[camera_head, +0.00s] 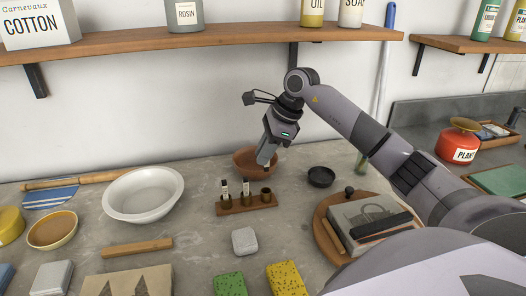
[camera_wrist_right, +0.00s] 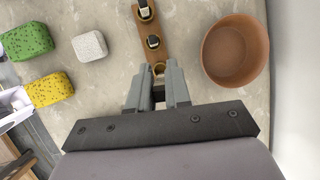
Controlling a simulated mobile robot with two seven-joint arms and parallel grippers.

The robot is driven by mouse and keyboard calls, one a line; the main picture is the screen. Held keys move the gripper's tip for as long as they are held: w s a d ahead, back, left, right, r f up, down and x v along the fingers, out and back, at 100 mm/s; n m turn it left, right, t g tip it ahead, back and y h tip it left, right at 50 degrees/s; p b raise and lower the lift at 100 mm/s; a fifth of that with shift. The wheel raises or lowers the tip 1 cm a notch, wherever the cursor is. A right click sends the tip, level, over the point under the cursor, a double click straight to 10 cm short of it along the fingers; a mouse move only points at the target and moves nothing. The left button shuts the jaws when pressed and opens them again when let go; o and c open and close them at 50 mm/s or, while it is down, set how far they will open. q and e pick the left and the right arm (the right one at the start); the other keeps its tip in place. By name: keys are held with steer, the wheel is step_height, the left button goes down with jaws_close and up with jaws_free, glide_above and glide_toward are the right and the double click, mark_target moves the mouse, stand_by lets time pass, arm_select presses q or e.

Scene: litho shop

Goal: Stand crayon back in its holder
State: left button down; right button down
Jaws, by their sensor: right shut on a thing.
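The wooden crayon holder (camera_head: 246,206) stands on the grey counter. Two dark crayons with pale labels, one at the left (camera_head: 225,190) and one in the middle (camera_head: 245,189), stand upright in it. Its right cup (camera_head: 265,194) looks empty. My right gripper (camera_head: 264,160) points down, behind and above that right cup, in front of the brown bowl. In the wrist view my right gripper (camera_wrist_right: 158,93) is shut on a small dark thing, apparently the crayon (camera_wrist_right: 158,92), mostly hidden by the fingers. The holder (camera_wrist_right: 146,38) runs up from just beyond the fingertips. My left gripper is not in view.
A brown bowl (camera_wrist_right: 235,50) is beside the fingers. A small black dish (camera_head: 321,177) and a round board (camera_head: 327,222) with a stone slab lie to the right. A white basin (camera_head: 143,207) is left. A grey sponge (camera_head: 245,241) lies in front. A shelf (camera_head: 200,45) hangs above.

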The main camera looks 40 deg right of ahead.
steer(key=shift+f+b, duration=2)
steer(key=shift+f, duration=0.65)
steer(key=shift+f+b, duration=1.1)
steer(key=shift+f, duration=0.55)
steer(key=c, duration=1)
jaws_free()
steer(key=shift+r, duration=0.15)
steer(key=shift+v, duration=3.45)
steer(key=shift+s, duration=0.15)
